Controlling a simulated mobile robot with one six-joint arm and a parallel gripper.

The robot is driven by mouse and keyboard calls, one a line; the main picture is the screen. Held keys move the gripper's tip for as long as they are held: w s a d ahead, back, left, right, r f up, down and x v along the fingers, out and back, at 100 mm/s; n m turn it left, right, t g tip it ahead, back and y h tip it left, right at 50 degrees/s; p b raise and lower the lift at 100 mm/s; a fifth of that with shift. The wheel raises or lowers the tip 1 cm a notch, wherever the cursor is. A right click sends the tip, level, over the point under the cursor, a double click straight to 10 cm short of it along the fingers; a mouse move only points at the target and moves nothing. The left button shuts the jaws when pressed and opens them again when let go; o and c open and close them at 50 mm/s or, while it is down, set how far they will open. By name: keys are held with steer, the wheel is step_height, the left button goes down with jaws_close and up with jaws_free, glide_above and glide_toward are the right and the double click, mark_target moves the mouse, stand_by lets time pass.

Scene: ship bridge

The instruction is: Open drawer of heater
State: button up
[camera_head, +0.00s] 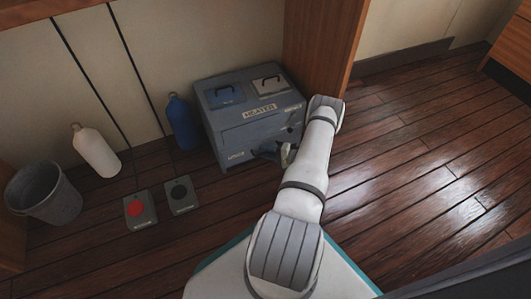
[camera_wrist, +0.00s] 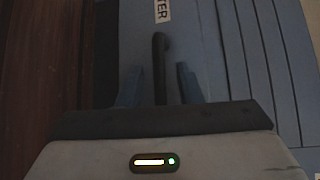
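The heater (camera_head: 235,140) is a blue-grey box on the floor against the wall, with a HEATER label on its front edge. Its front face also shows in the wrist view (camera_wrist: 205,40), turned sideways. A dark bar handle (camera_wrist: 160,60) stands out from that face. My gripper (camera_head: 272,152) is at the lower front of the heater. In the wrist view its two fingers (camera_wrist: 158,88) are apart, one on each side of the handle, with a visible gap on both sides. The drawer's front looks flush with the heater, though my gripper hides part of it.
A blue bottle (camera_head: 182,123), a white bottle (camera_head: 96,152), a grey bin (camera_head: 47,195), a red-button box (camera_head: 139,211) and a black-button box (camera_head: 181,197) stand left. Floor at right is clear.

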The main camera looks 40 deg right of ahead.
steer(key=shift+c, duration=0.5)
jaws_close()
steer(key=shift+s, duration=0.1)
